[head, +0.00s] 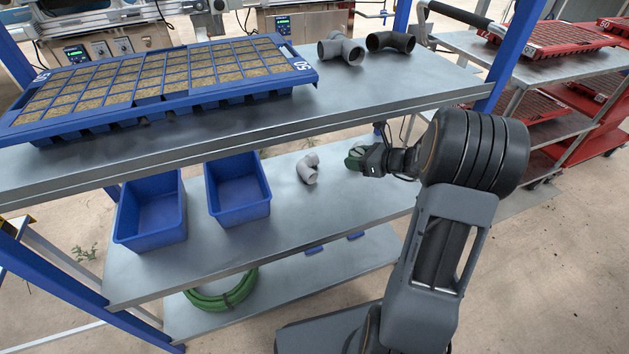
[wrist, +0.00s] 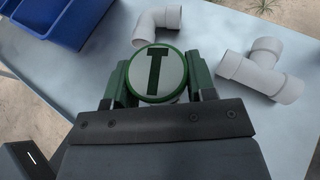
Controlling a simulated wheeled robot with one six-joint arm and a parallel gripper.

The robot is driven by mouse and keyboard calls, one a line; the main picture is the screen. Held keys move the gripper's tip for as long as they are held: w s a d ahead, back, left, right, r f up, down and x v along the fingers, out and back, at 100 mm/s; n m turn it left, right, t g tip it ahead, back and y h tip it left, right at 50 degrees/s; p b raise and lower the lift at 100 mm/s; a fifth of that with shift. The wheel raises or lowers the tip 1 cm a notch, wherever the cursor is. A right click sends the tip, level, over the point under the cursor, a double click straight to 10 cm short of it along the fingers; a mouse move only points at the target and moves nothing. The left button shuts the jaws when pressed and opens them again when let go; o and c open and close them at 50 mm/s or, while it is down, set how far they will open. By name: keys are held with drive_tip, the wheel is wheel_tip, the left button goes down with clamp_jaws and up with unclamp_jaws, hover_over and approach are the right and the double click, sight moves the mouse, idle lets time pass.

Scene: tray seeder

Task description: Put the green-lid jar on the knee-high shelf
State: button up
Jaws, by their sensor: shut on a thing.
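The green-lid jar (head: 354,159) is held at my gripper's tips over the middle shelf (head: 282,225) in the head view. In the wrist view its round lid (wrist: 158,73) has a green rim and a pale top with a dark T. My gripper (head: 362,160) is shut on the jar, with a green finger on each side of it in the wrist view (wrist: 158,85). The jar's body is mostly hidden below the lid. I cannot tell whether its base touches the shelf.
Two blue bins (head: 150,210) (head: 238,188) stand left on the middle shelf. A grey pipe elbow (wrist: 158,25) and a tee (wrist: 262,70) lie near the jar. The top shelf (head: 330,98) overhangs, carrying a seed tray (head: 160,118). A green hose (head: 222,297) lies below.

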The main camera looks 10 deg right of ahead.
wheel_tip(320, 180, down, 10)
drive_tip(key=b, duration=0.4)
drive_tip(key=shift+b, duration=0.4)
